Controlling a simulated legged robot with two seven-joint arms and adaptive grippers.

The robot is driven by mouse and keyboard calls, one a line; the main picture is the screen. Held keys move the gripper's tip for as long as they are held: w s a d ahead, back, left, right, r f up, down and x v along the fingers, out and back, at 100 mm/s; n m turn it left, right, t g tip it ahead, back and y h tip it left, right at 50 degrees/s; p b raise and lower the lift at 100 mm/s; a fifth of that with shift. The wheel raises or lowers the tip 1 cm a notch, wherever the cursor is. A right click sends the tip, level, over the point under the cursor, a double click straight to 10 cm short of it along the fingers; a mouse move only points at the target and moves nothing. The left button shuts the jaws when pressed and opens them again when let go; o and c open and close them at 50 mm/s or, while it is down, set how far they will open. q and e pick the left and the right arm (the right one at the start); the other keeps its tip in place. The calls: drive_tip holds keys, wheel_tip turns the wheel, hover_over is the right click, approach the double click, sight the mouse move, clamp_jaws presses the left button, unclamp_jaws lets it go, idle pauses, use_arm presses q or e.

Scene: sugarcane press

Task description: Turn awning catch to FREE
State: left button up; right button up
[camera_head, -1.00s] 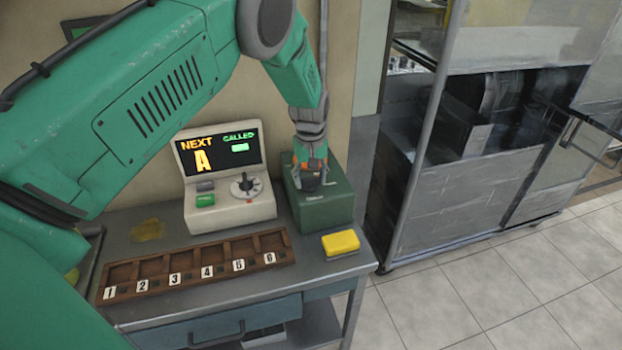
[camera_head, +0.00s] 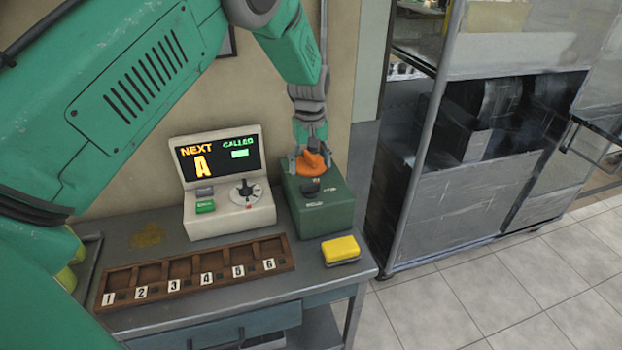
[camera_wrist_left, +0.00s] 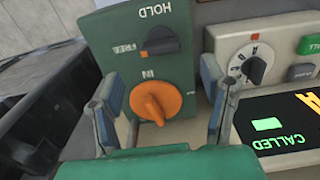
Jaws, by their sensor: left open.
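The awning catch is a black knob (camera_head: 310,186) on the top of a green box (camera_head: 325,214). In the left wrist view the knob (camera_wrist_left: 158,43) lies crosswise, one end beside the word FREE; HOLD is printed farther up. An orange knob (camera_wrist_left: 156,101) sits on the same box by the word IN, and it also shows in the head view (camera_head: 314,161). My left gripper (camera_head: 311,145) is open and empty above the box, near the orange knob. In the wrist view its two fingers (camera_wrist_left: 162,95) stand apart on either side of the orange knob. Contact cannot be told.
A console (camera_head: 229,211) with a lit screen and a dial stands left of the box. A numbered wooden tray (camera_head: 200,280) and a yellow block (camera_head: 341,249) lie on the grey bench (camera_head: 200,312) in front. A metal cabinet (camera_head: 470,190) stands to the right.

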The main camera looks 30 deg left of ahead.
use_arm(q)
wheel_tip(320, 180, up, 6)
drive_tip(key=shift+f, duration=0.2)
idle(0.5)
